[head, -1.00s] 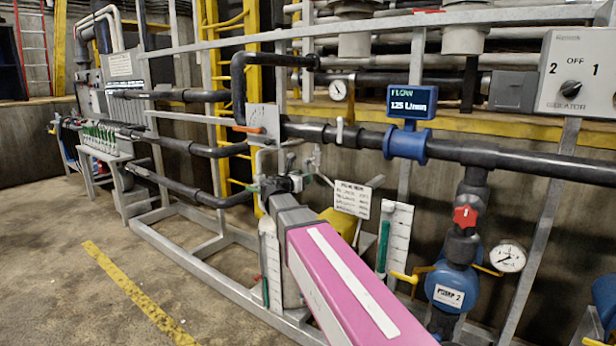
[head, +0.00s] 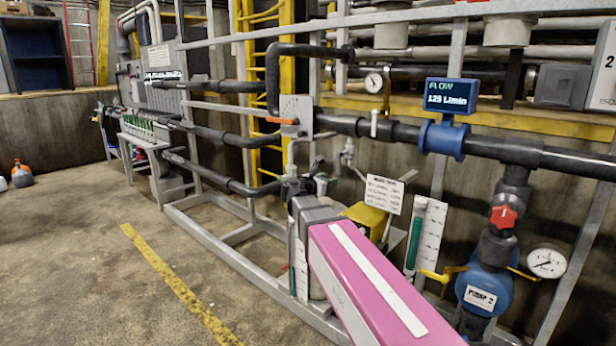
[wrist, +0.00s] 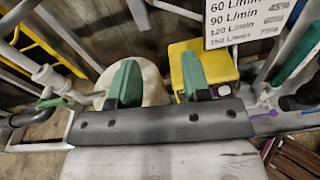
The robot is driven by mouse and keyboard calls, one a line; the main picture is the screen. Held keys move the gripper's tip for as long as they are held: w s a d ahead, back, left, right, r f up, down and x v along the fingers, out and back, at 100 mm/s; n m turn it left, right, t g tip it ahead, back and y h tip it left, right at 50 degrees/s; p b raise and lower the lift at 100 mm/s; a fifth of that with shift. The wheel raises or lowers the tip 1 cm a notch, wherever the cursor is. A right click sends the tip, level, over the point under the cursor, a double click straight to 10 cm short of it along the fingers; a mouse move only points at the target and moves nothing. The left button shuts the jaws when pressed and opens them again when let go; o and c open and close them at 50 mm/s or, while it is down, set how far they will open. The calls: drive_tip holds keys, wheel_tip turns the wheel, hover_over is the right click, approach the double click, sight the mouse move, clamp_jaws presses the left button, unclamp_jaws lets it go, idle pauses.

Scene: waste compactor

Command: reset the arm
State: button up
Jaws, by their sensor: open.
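My arm shows in the head view as a long pink link with a white stripe, stretching from the bottom edge towards the pipe frame. My gripper (head: 302,186) is at its far end, small and partly hidden by the arm. In the wrist view my gripper (wrist: 160,82) has two green fingers set well apart, with nothing held between them. A pale rounded object (wrist: 153,88) lies beyond the left finger. A yellow object (wrist: 212,65) lies beyond the right finger, and it also shows in the head view (head: 366,217).
A grey metal frame (head: 222,236) with black pipes stands close around the gripper. A white sign (head: 383,193), flow display (head: 451,96), red-handled valve (head: 503,216) and blue pump (head: 484,290) are to the right. The floor (head: 75,270) at left is mostly clear, with a yellow line (head: 175,280).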

drive_tip(key=s+d+f+m+g+y, duration=0.2)
drive_tip(key=s+d+f+m, duration=0.15)
drive_tip(key=f, duration=0.35)
drive_tip(key=s+d+f+m+g+y, duration=0.1)
drive_tip(key=s+d+f+m+g, duration=0.15)
drive_tip(key=f+m, duration=0.4)
drive_tip(key=s+d+f+m+g+y, duration=0.2)
drive_tip(key=s+f+m+g, duration=0.15)
drive_tip(key=f, duration=0.45)
drive_tip(key=s+a+f+m+g+y, duration=0.1)
drive_tip(key=s+f+m+g+y, duration=0.2)
drive_tip(key=s+f+m+y, duration=0.4)
drive_tip(key=s+f+m, duration=0.5)
drive_tip(key=s+f, duration=0.1)
drive_tip(key=shift+a+f+g, duration=0.2)
drive_tip(key=shift+a+g, duration=0.05)
drive_tip(key=shift+g, duration=0.15)
drive_tip(key=shift+w, duration=0.1)
